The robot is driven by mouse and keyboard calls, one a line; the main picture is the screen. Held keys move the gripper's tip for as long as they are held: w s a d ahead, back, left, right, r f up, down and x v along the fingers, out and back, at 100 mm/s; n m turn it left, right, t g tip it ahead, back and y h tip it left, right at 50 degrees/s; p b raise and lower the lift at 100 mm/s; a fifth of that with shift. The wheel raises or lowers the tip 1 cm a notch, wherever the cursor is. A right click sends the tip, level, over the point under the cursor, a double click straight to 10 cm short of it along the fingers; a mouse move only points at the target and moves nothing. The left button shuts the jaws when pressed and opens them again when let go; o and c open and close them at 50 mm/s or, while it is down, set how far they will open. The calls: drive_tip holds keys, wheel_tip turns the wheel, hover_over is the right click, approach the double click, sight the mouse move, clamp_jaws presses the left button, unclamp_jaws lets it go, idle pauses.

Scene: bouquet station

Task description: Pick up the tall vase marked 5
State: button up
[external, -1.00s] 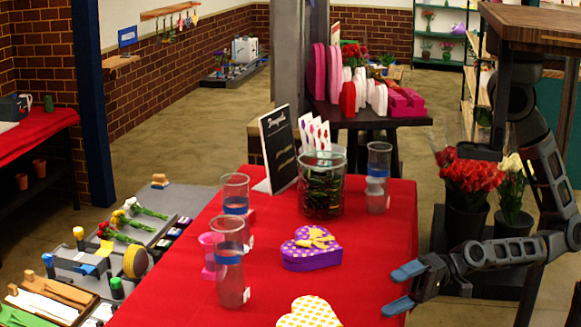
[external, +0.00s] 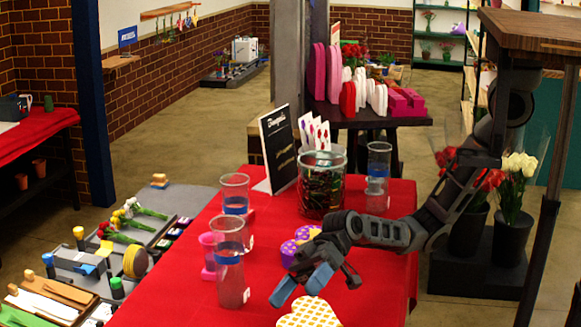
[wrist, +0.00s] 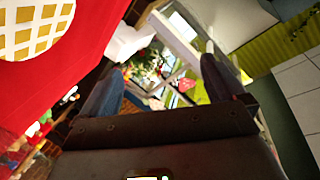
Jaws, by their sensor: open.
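Three tall clear vases with blue bands stand upright on the red table in the external view: a front one (external: 230,284), a back-left one (external: 235,188) and a back-right one (external: 377,165). Small white tags show at their sides, but I cannot read which is marked 5. My gripper (external: 294,294) is open and empty, with blue fingertips pointing down-left, above the table to the right of the front vase. It is apart from that vase. In the wrist view, the open fingers (wrist: 160,70) have no vase between them.
A purple heart box (external: 291,248) is partly hidden behind my gripper. A yellow-and-white heart box (external: 308,316) lies in front, also in the wrist view (wrist: 30,28). A wide glass jar (external: 321,190), a black sign (external: 279,148) and a pink cup (external: 207,250) share the table (external: 180,290).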

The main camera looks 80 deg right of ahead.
drive_tip(key=w+d+r+n+g+h+b, duration=0.15)
drive_tip(key=w+r+n+h, duration=0.35)
drive_tip(key=w+r, duration=0.55)
drive_tip(key=n+g+h+b, duration=0.2)
drive_tip(key=h+b, duration=0.5)
drive_tip(key=h, duration=0.4)
approach(235, 197)
drive_tip(key=w+d+f, duration=0.1)
drive_tip(key=d+f, duration=0.2)
drive_tip(key=f, duration=0.1)
wheel_tip(235, 197, down, 8)
drive_tip(key=shift+w+d+r+p, duration=0.15)
drive_tip(key=shift+p, duration=0.5)
drive_tip(key=shift+r, duration=0.1)
clamp_jaws()
